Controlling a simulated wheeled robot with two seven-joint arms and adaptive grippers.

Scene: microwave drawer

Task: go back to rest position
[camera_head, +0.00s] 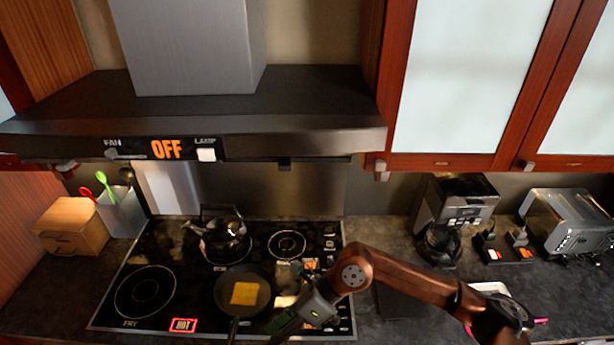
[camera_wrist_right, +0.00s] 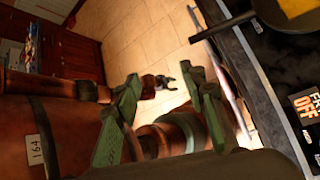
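My right arm reaches in from the right in the head view. Its gripper (camera_head: 290,320) is low over the front of the cooktop, just right of the frying pan, and is partly cut off by the lower edge. In the right wrist view my right gripper (camera_wrist_right: 165,78) shows two green fingers spread apart with nothing between them. My left gripper (camera_wrist_right: 162,83) is outside the head view. It shows small in the right wrist view, above the tiled floor, with its fingers apart and empty.
A frying pan (camera_head: 256,305) with a yellow slice (camera_head: 244,293) sits on the cooktop (camera_head: 190,262), beside my right gripper. A kettle (camera_head: 225,240) stands behind it. A coffee maker (camera_head: 462,200) and toaster (camera_head: 570,222) stand right. The range hood (camera_head: 300,105) hangs above.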

